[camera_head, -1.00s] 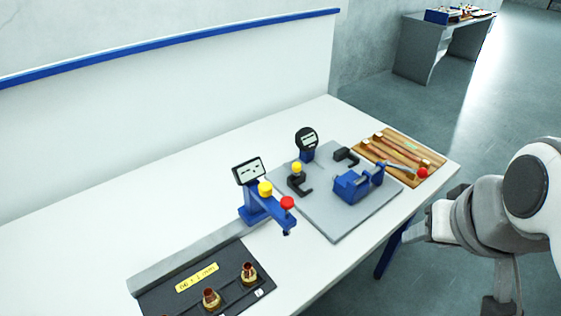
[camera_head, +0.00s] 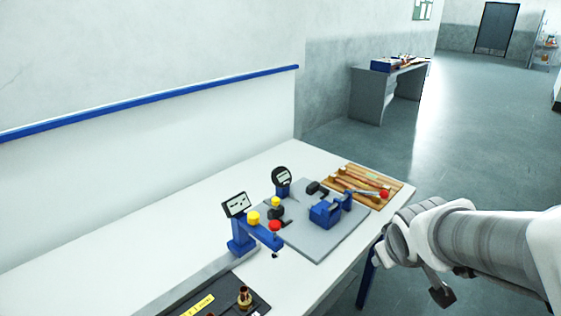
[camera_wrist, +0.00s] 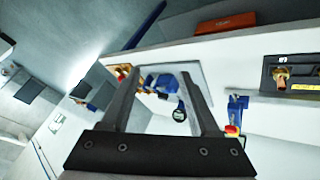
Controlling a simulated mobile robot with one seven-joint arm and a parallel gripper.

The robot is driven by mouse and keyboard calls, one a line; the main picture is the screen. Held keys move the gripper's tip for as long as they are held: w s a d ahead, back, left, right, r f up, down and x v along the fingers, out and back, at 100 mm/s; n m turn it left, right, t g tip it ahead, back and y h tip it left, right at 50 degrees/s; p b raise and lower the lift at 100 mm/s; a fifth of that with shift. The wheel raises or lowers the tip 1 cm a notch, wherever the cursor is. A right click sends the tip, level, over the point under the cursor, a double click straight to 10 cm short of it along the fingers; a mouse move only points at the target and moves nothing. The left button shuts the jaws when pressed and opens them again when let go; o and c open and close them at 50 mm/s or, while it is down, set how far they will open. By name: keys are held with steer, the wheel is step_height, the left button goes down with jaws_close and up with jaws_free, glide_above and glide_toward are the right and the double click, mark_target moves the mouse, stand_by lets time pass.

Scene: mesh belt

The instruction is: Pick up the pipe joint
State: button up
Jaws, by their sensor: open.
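A brass pipe joint (camera_head: 244,297) stands upright on a dark tray (camera_head: 258,311) at the bottom edge of the head view. It also shows in the wrist view (camera_wrist: 281,75), at the right on the same dark tray (camera_wrist: 309,68). A yellow label (camera_head: 199,307) lies beside it. My gripper (camera_wrist: 160,74) is open and empty in the wrist view, its two fingers wide apart. It is well away from the pipe joint, off the bench's right side in the head view. Most of the tray is cut off in the head view.
A blue gauge stand (camera_head: 243,240) with yellow and red knobs rises behind the tray. A grey plate (camera_head: 318,248) holds a blue vise-like tool (camera_head: 325,213) and a dial gauge (camera_head: 281,180). A wooden tool tray (camera_head: 345,178) lies beyond. A wall backs the bench (camera_head: 150,242).

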steer(key=w+a+f+n+y, duration=0.2)
steer(key=w+a+f+n, duration=0.15)
steer(key=f, duration=0.35)
steer(key=n+y+b, duration=0.2)
steer(key=n+y, duration=0.3)
steer(key=y, duration=0.7)
glide_toward(246, 291)
steer(key=shift+m, duration=0.25)
steer(key=x, duration=0.8)
steer(key=shift+w+a, duration=0.15)
steer(key=shift+a, duration=0.05)
steer(key=shift+f+x, duration=0.15)
steer(key=shift+x, duration=1.3)
steer(key=shift+f+x, duration=0.15)
steer(key=shift+x, duration=1.25)
steer(key=shift+d, duration=0.1)
steer(key=shift+c, duration=0.2)
